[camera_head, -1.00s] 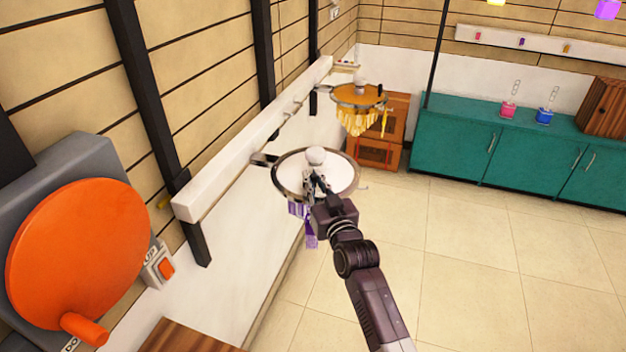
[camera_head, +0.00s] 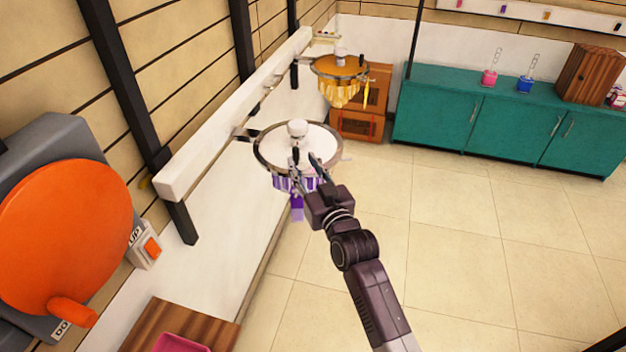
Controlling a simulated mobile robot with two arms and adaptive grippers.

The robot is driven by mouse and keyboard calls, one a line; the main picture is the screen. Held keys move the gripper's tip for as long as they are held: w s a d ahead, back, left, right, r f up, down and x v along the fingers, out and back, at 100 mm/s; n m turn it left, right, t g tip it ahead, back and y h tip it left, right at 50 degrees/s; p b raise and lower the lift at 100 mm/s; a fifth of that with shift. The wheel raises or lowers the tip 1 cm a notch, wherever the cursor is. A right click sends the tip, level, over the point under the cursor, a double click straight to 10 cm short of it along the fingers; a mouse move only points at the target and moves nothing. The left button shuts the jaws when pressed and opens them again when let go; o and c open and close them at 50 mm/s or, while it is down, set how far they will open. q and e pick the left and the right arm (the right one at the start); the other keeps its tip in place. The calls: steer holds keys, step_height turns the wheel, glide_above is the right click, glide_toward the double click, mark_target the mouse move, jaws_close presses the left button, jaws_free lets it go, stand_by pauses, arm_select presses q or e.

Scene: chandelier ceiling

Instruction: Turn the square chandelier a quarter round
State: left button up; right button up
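The nearest chandelier has a round-looking white top (camera_head: 272,148) with a pale knob (camera_head: 297,128) and purple pieces hanging below. It sits in a metal ring beside the left wall rail; I cannot make out a square outline. My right gripper (camera_head: 304,157) is at its front, just below the knob, with two fingers spread apart and nothing seen between them. The gripper hides part of the top and the purple pieces. A second, orange chandelier (camera_head: 341,66) with yellow hanging pieces sits in a ring farther back. My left gripper is out of view.
A white rail (camera_head: 225,125) runs along the left wall. A large orange crank wheel (camera_head: 65,235) is at the near left, beside an UP switch box (camera_head: 145,245). Teal cabinets (camera_head: 510,130) stand at the back right. The tiled floor (camera_head: 480,240) is clear.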

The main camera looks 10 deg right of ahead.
steer(key=v, duration=0.6)
steer(key=shift+s, duration=0.35)
steer(key=shift+c, duration=0.5)
